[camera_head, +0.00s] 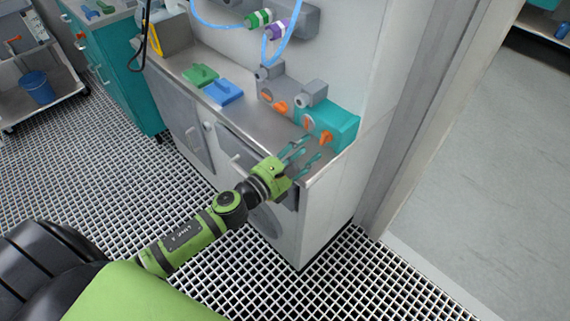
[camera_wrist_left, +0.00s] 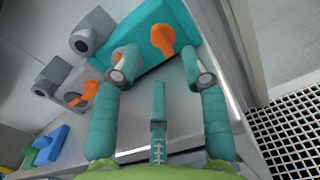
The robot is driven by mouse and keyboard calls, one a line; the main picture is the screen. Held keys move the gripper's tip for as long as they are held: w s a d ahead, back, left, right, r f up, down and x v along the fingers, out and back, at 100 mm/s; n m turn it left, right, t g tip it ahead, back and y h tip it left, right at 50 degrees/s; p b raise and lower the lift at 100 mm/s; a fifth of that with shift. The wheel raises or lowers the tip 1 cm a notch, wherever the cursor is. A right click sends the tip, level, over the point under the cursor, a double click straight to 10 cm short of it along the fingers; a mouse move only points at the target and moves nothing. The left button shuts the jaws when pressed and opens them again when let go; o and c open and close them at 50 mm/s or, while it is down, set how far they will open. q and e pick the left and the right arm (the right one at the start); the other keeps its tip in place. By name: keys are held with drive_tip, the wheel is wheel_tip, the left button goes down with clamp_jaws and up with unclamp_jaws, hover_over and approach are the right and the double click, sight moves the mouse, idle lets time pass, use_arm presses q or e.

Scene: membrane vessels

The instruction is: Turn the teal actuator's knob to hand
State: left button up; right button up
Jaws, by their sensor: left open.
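The teal actuator (camera_head: 342,119) is a box at the right end of the steel counter. Its orange knob (camera_head: 326,139) sits on its front face. In the left wrist view the teal actuator (camera_wrist_left: 185,18) fills the top, and the orange knob (camera_wrist_left: 163,40) shows a lobed handle. A second orange part (camera_wrist_left: 115,57) on a pale round base is partly hidden by a finger. My left gripper (camera_head: 302,155) has teal fingers spread in front of the actuator. My right gripper is not in view.
Grey actuators (camera_head: 270,87) with orange knobs stand left of the teal one. A green block (camera_head: 200,76) and a blue block (camera_head: 222,92) lie on the counter (camera_head: 240,117). A wall and door frame (camera_head: 405,120) rise to the right.

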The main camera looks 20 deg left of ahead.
use_arm(q)
drive_tip(key=v, duration=0.7)
drive_tip(key=shift+s, duration=0.3)
drive_tip(key=shift+a, duration=0.1)
drive_tip(key=s+a+f+n+g+y, duration=0.1)
drive_tip(key=a+f+n+g+y, duration=0.1)
drive_tip(key=f+n, duration=0.6)
drive_tip(key=s+a+f+n+g+y, duration=0.1)
drive_tip(key=a+f+n+y, duration=0.3)
drive_tip(key=f, duration=0.6)
drive_tip(key=s+f+n+g+p, duration=0.1)
drive_tip(key=s+f+n+g, duration=0.2)
drive_tip(key=s+f+n, duration=0.4)
drive_tip(key=s+f+n+g+p, duration=0.1)
drive_tip(key=s+f+n+g, duration=0.15)
drive_tip(key=f+n, duration=0.5)
drive_tip(key=s+d+f+n+g, duration=0.2)
drive_tip(key=s+f+n, duration=0.4)
drive_tip(key=s, duration=0.6)
drive_tip(key=s+d+f+n+g, duration=0.2)
drive_tip(key=s+f+n+g, duration=0.3)
drive_tip(key=s, duration=0.8)
wheel_tip(320, 180, down, 3)
drive_tip(key=shift+r+n+p, duration=0.2)
drive_tip(key=shift+n+p, duration=0.1)
drive_tip(key=shift+n, duration=0.65)
